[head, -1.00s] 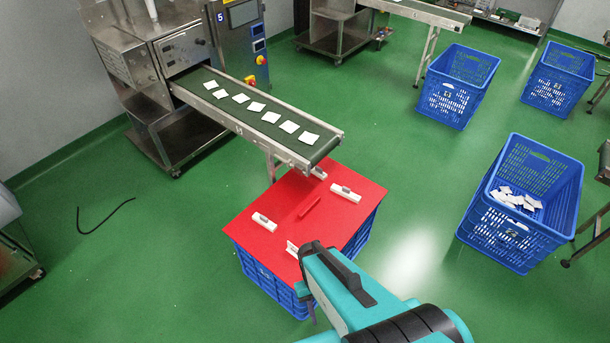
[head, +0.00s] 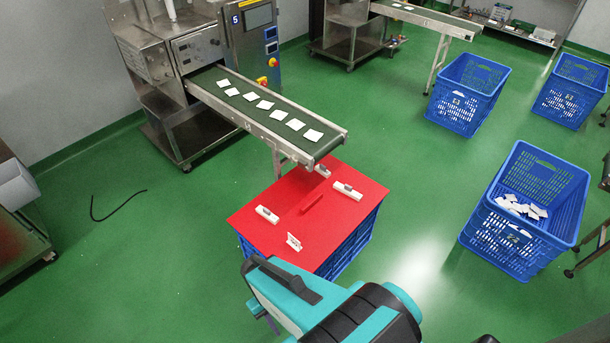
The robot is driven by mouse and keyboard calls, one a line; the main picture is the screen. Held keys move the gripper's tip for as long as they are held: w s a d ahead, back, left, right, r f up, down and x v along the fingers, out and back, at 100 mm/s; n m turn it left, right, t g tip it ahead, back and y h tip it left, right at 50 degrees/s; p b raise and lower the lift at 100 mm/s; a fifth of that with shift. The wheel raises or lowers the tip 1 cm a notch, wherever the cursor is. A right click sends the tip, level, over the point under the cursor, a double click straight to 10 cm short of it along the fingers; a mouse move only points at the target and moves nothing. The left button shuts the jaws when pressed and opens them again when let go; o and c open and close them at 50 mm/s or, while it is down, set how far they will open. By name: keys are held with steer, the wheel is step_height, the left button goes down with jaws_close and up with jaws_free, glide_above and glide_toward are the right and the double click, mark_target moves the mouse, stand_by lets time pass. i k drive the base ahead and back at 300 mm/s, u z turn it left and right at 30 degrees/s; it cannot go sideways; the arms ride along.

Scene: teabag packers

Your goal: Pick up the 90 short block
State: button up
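Several small white pieces and a red bar (head: 311,202) lie on a red board (head: 265,238) on top of a blue crate (head: 345,248). A white piece with a grey block on it (head: 267,214) is at the left, and a similar one (head: 349,190) is at the right. Another (head: 322,171) is at the back, below the conveyor end. A small upright white piece (head: 294,242) stands near the front edge. No label is readable, so I cannot tell which is the 90 short block. My teal arm is in front of the board; my gripper's fingertips do not show.
A conveyor (head: 318,153) with several white teabags (head: 295,124) ends just behind the board. Blue crates (head: 527,208) (head: 466,92) (head: 567,90) stand at the right. A black cable (head: 117,212) lies on the green floor at the left. Open floor lies around the board.

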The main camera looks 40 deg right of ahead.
mark_target(320, 169)
steer(key=z, duration=0.85)
steer(key=k, duration=0.1)
steer(key=u, duration=2.15)
steer(key=k, duration=0.25)
steer(key=u, duration=2.3)
steer(key=k, duration=0.9)
steer(key=u, duration=0.05)
